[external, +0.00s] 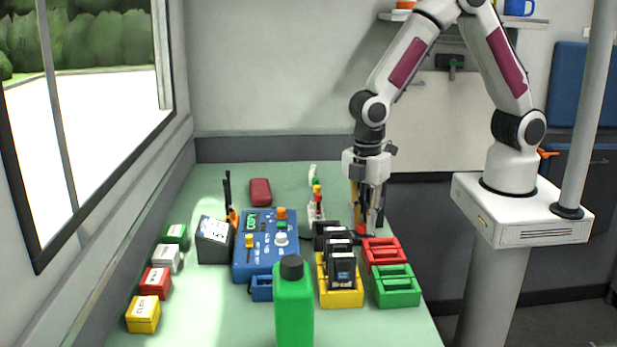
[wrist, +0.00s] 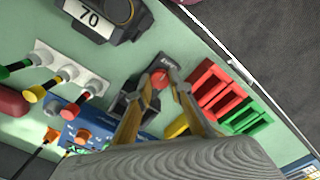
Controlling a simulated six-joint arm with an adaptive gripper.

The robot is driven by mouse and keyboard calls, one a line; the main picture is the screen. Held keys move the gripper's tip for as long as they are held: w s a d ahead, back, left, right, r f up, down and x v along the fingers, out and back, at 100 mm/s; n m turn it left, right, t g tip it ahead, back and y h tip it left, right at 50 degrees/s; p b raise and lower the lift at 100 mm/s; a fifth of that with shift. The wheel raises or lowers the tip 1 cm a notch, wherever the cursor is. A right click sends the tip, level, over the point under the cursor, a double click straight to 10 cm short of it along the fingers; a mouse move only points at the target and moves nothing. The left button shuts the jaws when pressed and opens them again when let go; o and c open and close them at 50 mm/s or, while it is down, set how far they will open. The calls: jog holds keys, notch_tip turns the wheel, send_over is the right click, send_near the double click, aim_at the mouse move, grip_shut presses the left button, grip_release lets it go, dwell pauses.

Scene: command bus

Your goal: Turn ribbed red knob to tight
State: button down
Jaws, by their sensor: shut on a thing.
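The red knob (wrist: 160,77) sits between the two tan fingertips in the wrist view, on a dark block at the far right of the bench. Its red also shows low beside the fingers in the external view (external: 361,229). My gripper (wrist: 161,84) points down over it and is shut on it, one finger on each side. In the external view my gripper (external: 366,220) stands behind the red rack. The fingers partly cover the knob, and its ribs and any tight mark are too small to make out.
A red rack (external: 384,252), a green rack (external: 397,290) and a yellow rack (external: 341,298) of black packs stand close in front. A blue control box (external: 262,262) and a green bottle (external: 294,310) are leftward. A device marked 70 (wrist: 95,18) stands near the knob.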

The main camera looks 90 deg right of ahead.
aim_at(363, 226)
jog(key=shift+m, duration=0.3)
jog(key=c, duration=1.8)
grip_release()
jog(key=shift+r, duration=0.2)
jog(key=shift+r, duration=5.8)
jog(key=shift+m, duration=0.3)
